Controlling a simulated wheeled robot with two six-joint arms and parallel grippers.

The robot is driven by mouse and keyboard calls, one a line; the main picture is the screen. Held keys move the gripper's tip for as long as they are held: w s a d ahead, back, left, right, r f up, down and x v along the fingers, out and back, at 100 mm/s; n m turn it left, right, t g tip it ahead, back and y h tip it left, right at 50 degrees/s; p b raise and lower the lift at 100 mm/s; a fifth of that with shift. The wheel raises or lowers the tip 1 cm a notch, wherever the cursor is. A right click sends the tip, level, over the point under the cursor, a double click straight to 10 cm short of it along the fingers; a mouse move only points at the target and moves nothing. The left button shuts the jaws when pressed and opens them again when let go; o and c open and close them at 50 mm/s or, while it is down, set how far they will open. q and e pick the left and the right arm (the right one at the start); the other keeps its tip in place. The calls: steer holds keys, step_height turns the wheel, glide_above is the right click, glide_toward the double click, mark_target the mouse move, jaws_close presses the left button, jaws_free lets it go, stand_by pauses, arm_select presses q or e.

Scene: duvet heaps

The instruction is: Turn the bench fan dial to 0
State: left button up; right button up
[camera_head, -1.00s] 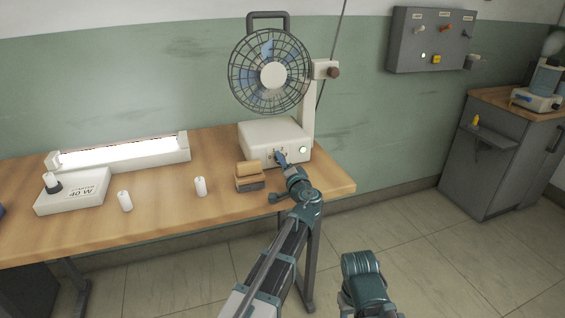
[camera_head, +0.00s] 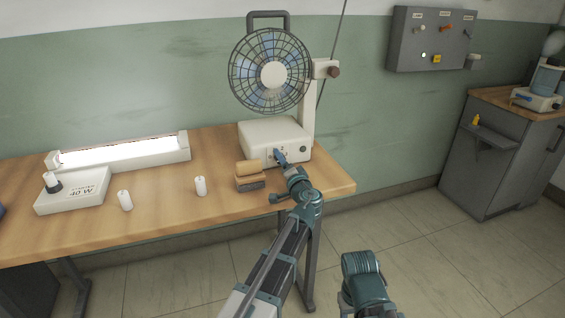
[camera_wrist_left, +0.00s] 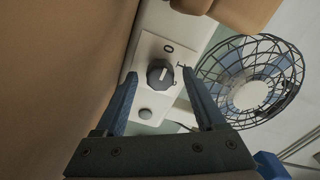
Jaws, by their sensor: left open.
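The bench fan (camera_head: 270,75) stands on a white base (camera_head: 262,134) at the right end of the bench. In the left wrist view the dark round dial (camera_wrist_left: 160,75) sits between the two blue fingers of my left gripper (camera_wrist_left: 160,73), with gaps on both sides. A printed 0 is just above it. Its pointer mark is too small to read surely. The round lamp (camera_head: 303,149) on the base is dark.
A tan and grey block (camera_head: 249,176) stands close left of my gripper. Two white cylinders (camera_head: 200,186) and a lit tube lamp (camera_head: 122,152) are farther left on the bench (camera_head: 160,216). A grey switch panel (camera_head: 432,40) hangs on the wall at right.

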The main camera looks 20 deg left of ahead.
arm_select(q)
steer(key=v, duration=1.3)
steer(key=shift+s+d, duration=0.2)
steer(key=shift+s, duration=0.05)
